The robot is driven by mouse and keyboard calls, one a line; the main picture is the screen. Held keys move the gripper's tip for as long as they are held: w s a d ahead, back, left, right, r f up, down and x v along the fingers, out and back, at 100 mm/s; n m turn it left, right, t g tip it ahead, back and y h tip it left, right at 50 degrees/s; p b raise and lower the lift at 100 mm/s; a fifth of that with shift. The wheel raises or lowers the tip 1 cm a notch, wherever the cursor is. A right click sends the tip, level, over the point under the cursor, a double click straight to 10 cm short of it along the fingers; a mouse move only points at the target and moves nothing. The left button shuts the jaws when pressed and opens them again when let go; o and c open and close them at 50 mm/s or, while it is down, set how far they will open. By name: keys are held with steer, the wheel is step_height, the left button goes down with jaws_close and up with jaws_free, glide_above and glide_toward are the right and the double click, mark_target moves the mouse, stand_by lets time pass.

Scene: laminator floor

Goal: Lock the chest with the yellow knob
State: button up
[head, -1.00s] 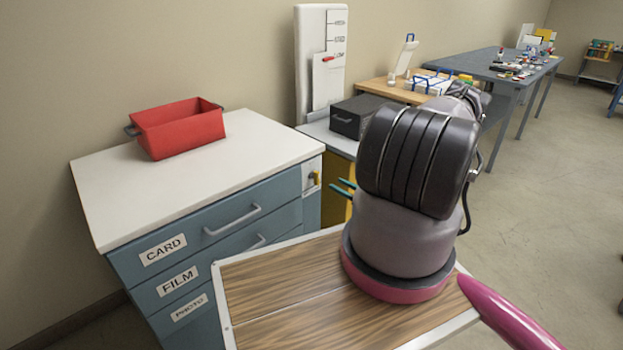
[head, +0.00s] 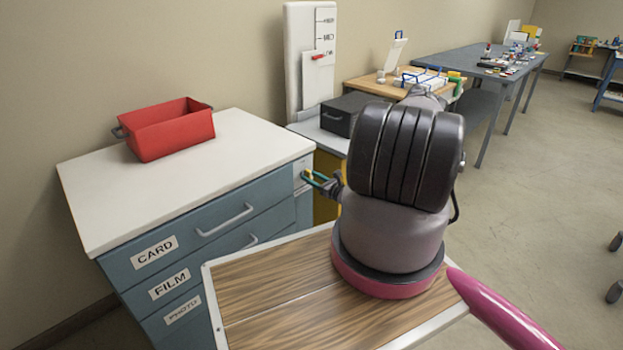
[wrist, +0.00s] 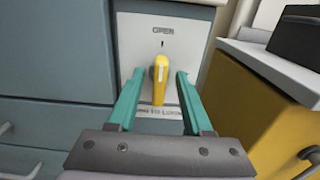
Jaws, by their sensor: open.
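The chest (head: 140,285) is a blue-grey drawer unit with a white top, labelled CARD, FILM and PHOTO on its drawers. The yellow knob (wrist: 159,78) sits on a white plate (wrist: 190,34) at the chest's right end, under the word OPEN; it stands upright, in line with the mark above it. Lower lettering on the plate is partly hidden. My gripper (wrist: 157,86) is open, with one teal finger on each side of the knob and gaps visible. In the head view my gripper (head: 316,180) reaches the plate, with the yellow knob (head: 309,174) between its fingertips.
A red bin (head: 170,132) stands on the chest top. Right of the chest are a yellow cabinet (wrist: 240,98) and a dark box (head: 345,112) close to my gripper's side. Worktables (head: 480,70) line the wall beyond; the floor at right is open.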

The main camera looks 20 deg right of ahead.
jaws_close()
steer(key=shift+m, duration=0.4)
steer(key=m, duration=0.4)
steer(key=shift+d, duration=0.1)
steer(key=shift+w+d+f+m, duration=0.1)
steer(key=shift+m, duration=2.05)
steer(key=shift+s+d+f+m, duration=0.1)
steer(key=shift+f+m, duration=0.05)
steer(key=shift+m, duration=2.05)
steer(key=shift+w+f+m, duration=0.1)
steer(key=shift+m, duration=2.05)
